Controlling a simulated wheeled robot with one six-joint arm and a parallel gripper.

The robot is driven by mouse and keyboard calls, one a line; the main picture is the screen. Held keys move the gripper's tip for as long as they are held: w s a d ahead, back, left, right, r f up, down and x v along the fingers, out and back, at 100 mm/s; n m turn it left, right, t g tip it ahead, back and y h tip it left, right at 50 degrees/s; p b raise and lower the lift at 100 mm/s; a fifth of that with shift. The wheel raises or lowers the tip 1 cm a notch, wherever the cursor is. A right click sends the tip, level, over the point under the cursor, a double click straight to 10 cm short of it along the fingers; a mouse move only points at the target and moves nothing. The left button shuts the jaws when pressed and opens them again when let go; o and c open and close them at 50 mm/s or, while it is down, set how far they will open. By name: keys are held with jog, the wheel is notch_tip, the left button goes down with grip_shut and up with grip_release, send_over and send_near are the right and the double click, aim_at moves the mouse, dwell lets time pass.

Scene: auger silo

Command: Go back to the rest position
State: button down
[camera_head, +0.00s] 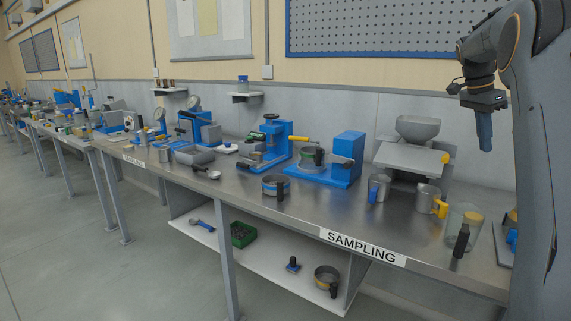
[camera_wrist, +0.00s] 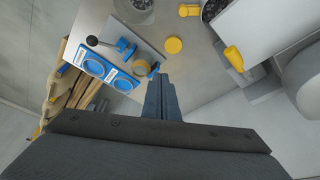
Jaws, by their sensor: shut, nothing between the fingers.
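My gripper (camera_head: 485,143) hangs at the upper right of the head view, pointing down, well above the right end of the steel bench (camera_head: 230,193). Its blue-grey fingers are together with nothing between them. In the wrist view my gripper (camera_wrist: 168,82) shows at the centre, shut and empty, with the bench far below. Nothing touches the fingers.
Below stand a clear jug (camera_head: 458,232) with a black handle, metal cups (camera_head: 428,197) and a grey hopper device (camera_head: 418,130). Blue presses (camera_head: 343,157) stand further left. A blue tray with round recesses (camera_wrist: 92,66) shows in the wrist view. Air around my gripper is clear.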

jog(key=s+a+f+n+y, duration=0.1)
jog(key=s+a+f+n, duration=0.2)
jog(key=a, duration=0.5)
jog(key=s+a+f+n+t, duration=0.1)
jog(key=a+f+n, duration=0.2)
jog(key=a+f, duration=0.3)
jog(key=s+a+f+n+y, duration=0.1)
jog(key=s+a+f+n, duration=0.15)
jog(key=a, duration=0.65)
jog(key=s+a+f+n, duration=0.5)
jog(key=s+a+f, duration=0.2)
jog(key=s, duration=0.5)
jog(key=s+a+f+n+y, duration=0.1)
jog(key=s+a+f+n, duration=0.4)
jog(key=s, duration=0.7)
jog(key=a+f, duration=0.2)
jog(key=a, duration=0.2)
jog(key=shift+s+a+y, duration=0.3)
jog(key=shift+s, duration=0.1)
